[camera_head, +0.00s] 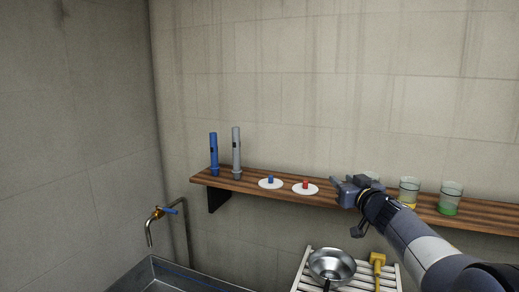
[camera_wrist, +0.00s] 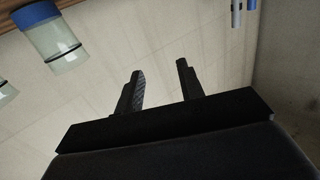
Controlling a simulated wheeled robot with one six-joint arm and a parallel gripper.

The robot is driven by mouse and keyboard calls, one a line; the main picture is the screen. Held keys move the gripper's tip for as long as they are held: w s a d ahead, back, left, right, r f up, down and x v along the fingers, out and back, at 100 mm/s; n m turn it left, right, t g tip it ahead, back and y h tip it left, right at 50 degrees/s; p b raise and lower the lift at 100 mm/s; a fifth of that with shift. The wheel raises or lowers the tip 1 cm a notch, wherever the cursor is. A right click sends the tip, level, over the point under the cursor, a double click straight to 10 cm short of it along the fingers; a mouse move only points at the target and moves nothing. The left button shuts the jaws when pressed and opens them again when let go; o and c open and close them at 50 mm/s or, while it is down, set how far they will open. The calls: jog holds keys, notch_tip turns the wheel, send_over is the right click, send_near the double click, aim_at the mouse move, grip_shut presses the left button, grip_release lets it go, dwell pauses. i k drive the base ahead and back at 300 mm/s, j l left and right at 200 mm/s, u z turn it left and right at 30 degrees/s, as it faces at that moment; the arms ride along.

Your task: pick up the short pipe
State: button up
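Two upright pipes stand at the left end of the wooden shelf. The blue pipe (camera_head: 213,153) is slightly shorter than the grey pipe (camera_head: 236,150) beside it.
The wooden shelf (camera_head: 240,184) also holds two white discs with a blue knob (camera_head: 270,181) and a red knob (camera_head: 305,187). Glasses with yellow (camera_head: 409,192) and green (camera_head: 451,198) contents stand right. A blue-bottomed glass (camera_wrist: 55,35) is near my gripper.

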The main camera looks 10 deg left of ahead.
aim_at(215, 167)
jog(key=j+z, duration=0.2)
jog(key=j, duration=0.65)
jog(key=j+z, duration=0.25)
jog(key=j, duration=0.6)
jog(key=j+z, duration=0.2)
jog(key=j, duration=0.6)
jog(key=k+j, duration=0.1)
jog(key=j, duration=0.45)
jog(key=k+j, duration=0.1)
jog(key=j, duration=0.4)
